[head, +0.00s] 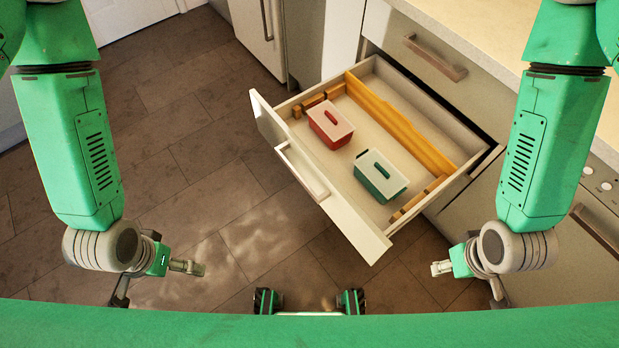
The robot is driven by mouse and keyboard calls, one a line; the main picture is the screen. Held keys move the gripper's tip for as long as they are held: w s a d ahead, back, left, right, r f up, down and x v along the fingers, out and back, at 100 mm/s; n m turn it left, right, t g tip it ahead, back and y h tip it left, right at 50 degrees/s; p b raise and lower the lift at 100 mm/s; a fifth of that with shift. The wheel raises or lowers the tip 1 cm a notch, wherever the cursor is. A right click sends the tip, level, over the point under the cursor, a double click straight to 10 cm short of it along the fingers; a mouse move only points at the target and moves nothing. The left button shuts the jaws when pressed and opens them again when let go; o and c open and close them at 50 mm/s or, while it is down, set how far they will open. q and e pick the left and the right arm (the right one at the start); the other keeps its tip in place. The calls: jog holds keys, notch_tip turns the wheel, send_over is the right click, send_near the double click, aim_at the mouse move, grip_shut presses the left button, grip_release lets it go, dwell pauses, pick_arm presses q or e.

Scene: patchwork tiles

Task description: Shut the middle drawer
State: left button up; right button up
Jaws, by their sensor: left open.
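The middle drawer (325,205) is pulled well out of the cabinet at the right. Its white front panel, with a light bar handle (300,170), faces the floor area at lower left. Inside lie a red lidded box (330,124) and a green box with a pale lid (381,176). My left gripper (155,284) is open and empty, left of the drawer and apart from it. My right gripper (470,282) looks open and empty, below and right of the drawer front, touching nothing visible.
A shut drawer with a bar handle (434,58) sits above the open one, under a pale countertop (475,25). Wooden dividers (405,125) line the open drawer. An appliance with knobs (603,185) stands at right. The dark tiled floor (190,150) at left is clear.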

pick_arm(q)
jog(key=shift+d, duration=0.25)
jog(key=shift+c, duration=0.5)
